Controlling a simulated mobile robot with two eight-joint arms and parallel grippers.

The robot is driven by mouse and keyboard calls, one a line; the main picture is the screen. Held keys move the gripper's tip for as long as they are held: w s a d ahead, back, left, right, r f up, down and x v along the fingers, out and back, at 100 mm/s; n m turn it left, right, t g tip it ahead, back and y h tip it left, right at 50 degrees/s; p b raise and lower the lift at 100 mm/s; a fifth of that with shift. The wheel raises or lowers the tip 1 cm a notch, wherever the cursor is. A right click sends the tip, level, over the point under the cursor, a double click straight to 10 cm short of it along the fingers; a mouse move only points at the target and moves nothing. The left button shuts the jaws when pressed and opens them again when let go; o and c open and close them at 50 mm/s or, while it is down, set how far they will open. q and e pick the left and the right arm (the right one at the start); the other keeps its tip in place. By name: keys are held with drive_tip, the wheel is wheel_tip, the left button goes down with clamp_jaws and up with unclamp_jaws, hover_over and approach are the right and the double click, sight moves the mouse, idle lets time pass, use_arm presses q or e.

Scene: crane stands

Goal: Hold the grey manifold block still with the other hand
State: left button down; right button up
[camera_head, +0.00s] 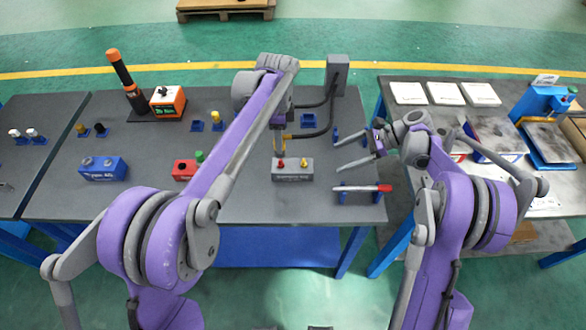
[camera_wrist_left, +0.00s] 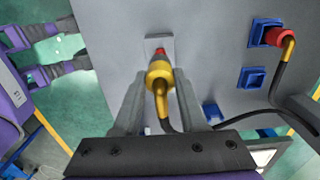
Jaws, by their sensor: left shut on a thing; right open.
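The grey manifold block (camera_head: 293,176) stands on the dark table near its front edge, with a red and a yellow fitting on top. In the left wrist view the block (camera_wrist_left: 152,42) is partly covered by a yellow coupling (camera_wrist_left: 159,72) on a black hose. My left gripper (camera_head: 279,148) is shut on this coupling, above the block; it also shows in the left wrist view (camera_wrist_left: 159,84). Whether the coupling touches the block's fitting is unclear. My right gripper (camera_head: 340,157) is open and empty, to the right of the block and apart from it.
A red-handled tool (camera_head: 368,188) rests on blue holders below my right gripper. A grey post box (camera_head: 337,75) with black hoses stands behind. A second hose has a red-tipped connector (camera_wrist_left: 274,37) in a blue holder. A red box (camera_head: 184,171) stands left of the block.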

use_arm(q)
drive_tip(key=shift+r, duration=0.15)
drive_tip(key=shift+r+p, duration=1)
drive_tip(key=shift+r, duration=0.9)
use_arm(e)
drive_tip(key=r, duration=0.2)
drive_tip(key=w+r, duration=0.1)
drive_tip(key=shift+d+r, duration=0.4)
